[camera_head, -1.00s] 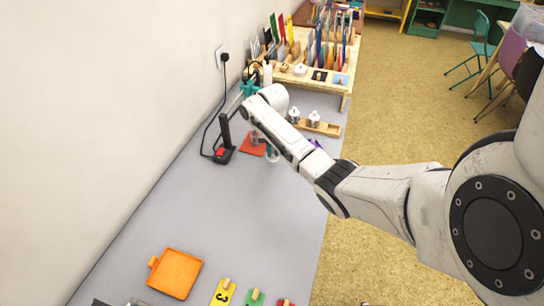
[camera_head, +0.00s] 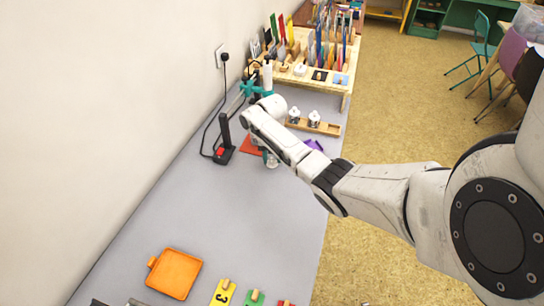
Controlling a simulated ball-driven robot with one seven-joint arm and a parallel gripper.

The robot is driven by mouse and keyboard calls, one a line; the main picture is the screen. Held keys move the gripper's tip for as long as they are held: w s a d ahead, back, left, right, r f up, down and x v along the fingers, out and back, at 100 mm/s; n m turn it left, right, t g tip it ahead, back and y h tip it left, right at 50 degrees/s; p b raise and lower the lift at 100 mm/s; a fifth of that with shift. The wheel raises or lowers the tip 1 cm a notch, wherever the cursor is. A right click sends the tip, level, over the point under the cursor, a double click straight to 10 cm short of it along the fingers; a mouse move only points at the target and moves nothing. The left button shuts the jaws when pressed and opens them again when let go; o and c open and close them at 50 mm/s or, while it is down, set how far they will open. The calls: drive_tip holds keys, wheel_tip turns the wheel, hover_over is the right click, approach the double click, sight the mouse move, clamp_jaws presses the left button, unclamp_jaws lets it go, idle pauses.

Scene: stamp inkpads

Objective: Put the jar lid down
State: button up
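My gripper (camera_head: 266,154) is mostly hidden behind my own wrist, over the far part of the grey table, and I cannot see how its fingers stand. A small clear, glass-like piece (camera_head: 272,161) shows just below the wrist; I cannot tell whether it is held or standing on the table. I cannot make out the jar lid for certain. A flat red piece (camera_head: 250,147) lies to the left of the wrist, partly covered by it. A purple piece (camera_head: 314,144) lies just right of the arm.
A black stand with a red button (camera_head: 222,153) and cable is close on the left. A wooden tray with small jars (camera_head: 322,128) and a rack (camera_head: 345,85) lie beyond. The table's middle is clear.

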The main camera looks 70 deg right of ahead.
sight(272, 159)
drive_tip(key=shift+r, duration=0.1)
